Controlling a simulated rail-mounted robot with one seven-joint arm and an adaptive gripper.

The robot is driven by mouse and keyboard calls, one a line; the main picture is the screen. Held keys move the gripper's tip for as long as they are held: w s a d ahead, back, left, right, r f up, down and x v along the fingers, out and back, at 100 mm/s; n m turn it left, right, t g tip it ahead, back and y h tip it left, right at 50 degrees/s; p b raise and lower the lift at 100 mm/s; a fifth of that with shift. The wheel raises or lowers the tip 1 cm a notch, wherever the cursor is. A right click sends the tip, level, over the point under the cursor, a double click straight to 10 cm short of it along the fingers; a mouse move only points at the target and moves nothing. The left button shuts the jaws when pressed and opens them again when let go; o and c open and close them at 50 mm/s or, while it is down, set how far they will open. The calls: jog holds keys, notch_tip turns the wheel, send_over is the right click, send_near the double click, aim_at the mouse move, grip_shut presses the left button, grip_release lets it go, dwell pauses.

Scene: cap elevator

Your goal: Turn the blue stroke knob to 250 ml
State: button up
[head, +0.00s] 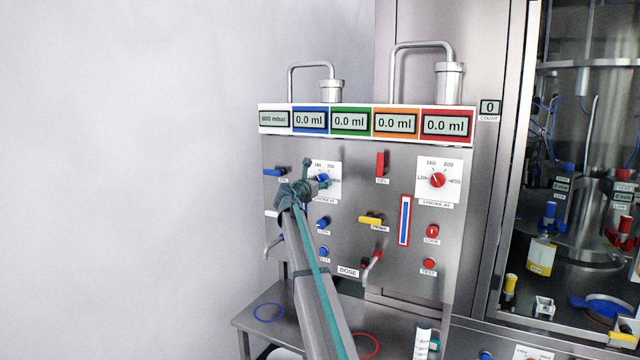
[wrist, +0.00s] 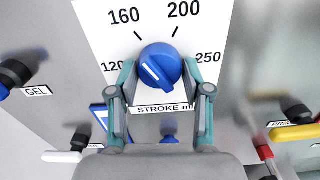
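The blue stroke knob (wrist: 160,66) sits on a white dial plate (wrist: 90,15) marked 120, 160, 200 and 250 ml. Its white pointer line lies on the left part of the knob face, angled from upper left to lower right. In the head view the knob (head: 322,178) is partly covered by my gripper (head: 316,176). My gripper's two teal fingers in the wrist view (wrist: 159,72) stand on either side of the knob, apart from each other. I cannot tell whether they touch it.
A second stroke dial with a red knob (head: 437,180) is to the right. Small levers surround the blue dial: a black GEL knob (wrist: 14,73), a white lever (wrist: 62,156) and a yellow one (wrist: 295,132). Coloured displays (head: 348,122) read 0.0 ml. Open space is at the left.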

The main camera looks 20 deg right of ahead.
jog(key=c, duration=0.5)
jog(key=shift+f+m+b, duration=0.1)
jog(key=shift+m+b, duration=0.3)
jog(key=m+b, duration=0.3)
jog(key=m, duration=0.1)
jog(key=shift+w+m+b, duration=0.1)
jog(key=shift+m+b, duration=0.2)
jog(key=m+b, duration=0.5)
jog(key=m, duration=0.1)
jog(key=shift+a, duration=0.1)
jog(key=m+b, duration=0.3)
jog(key=m, duration=0.1)
jog(key=m+b, duration=0.3)
jog(key=shift+m, duration=0.3)
jog(key=m+b, duration=0.4)
jog(key=shift+r+m, duration=0.2)
jog(key=shift+m, duration=0.2)
